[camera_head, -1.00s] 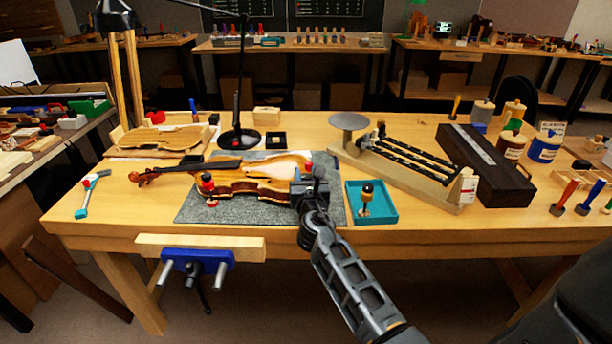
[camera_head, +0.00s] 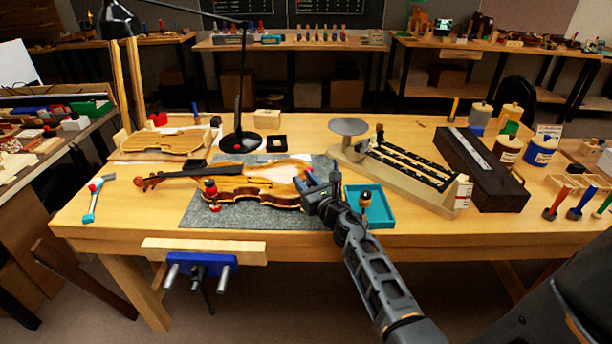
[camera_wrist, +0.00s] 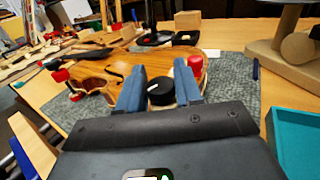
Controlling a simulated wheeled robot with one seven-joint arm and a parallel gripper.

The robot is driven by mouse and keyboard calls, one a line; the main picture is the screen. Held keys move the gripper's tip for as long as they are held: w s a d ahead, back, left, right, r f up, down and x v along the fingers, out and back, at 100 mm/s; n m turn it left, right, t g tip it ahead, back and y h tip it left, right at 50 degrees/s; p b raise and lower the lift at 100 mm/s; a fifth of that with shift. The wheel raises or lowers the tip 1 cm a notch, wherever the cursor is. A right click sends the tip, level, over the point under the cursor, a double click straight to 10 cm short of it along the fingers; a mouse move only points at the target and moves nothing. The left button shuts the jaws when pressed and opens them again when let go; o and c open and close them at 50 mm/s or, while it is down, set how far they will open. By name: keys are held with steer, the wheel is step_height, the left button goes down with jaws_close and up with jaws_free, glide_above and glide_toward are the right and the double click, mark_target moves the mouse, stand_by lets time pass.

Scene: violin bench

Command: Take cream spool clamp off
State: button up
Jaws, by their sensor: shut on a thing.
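My gripper (camera_head: 319,181) is at the right end of the violin body, its blue fingers either side of a black knob (camera_wrist: 160,91). A thin pale edge shows under the knob, which I take for the cream spool clamp; the fingers hide most of it. The violin body (camera_wrist: 128,66) lies on a grey mat (camera_head: 200,212). A red and white piece (camera_wrist: 195,64) shows just behind the right finger. A clamp with red ends (camera_head: 210,188) sits at the violin's left side. A black-topped clamp with a cream part (camera_head: 365,198) stands in the teal tray (camera_head: 388,212).
The teal tray is close to the right of my gripper. A wooden stand with black rails (camera_head: 415,165) and a round plate (camera_head: 348,126) is behind it. A black lamp base (camera_head: 240,142) stands behind the violin. A blue vise (camera_head: 202,265) hangs from the front edge.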

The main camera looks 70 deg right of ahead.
mark_target(310, 181)
steer(key=n+t+y, duration=0.1)
steer(key=n+y, duration=0.1)
steer(key=y, duration=0.1)
steer(key=shift+d+t, duration=0.1)
steer(key=shift+t, duration=0.3)
steer(key=shift+n+t+y+b, duration=0.65)
steer(key=shift+n+y, duration=0.45)
steer(key=shift+y, duration=0.3)
steer(key=o, duration=1)
steer(key=shift+r, duration=0.1)
steer(key=shift+r, duration=0.3)
steer(key=r, duration=0.2)
steer(key=s+r, duration=0.1)
steer(key=r, duration=0.1)
steer(key=shift+d, duration=0.2)
steer(key=s+d+r, duration=0.1)
steer(key=s+r, duration=0.1)
steer(key=s, duration=0.1)
steer(key=s+d+r+b, duration=0.1)
steer(key=s+d+r, duration=0.1)
steer(key=s, duration=0.1)
steer(key=s+d+r+b, duration=0.1)
steer(key=s+r, duration=0.1)
steer(key=s, duration=0.1)
steer(key=shift+s+d+r, duration=0.15)
steer(key=shift+d, duration=0.25)
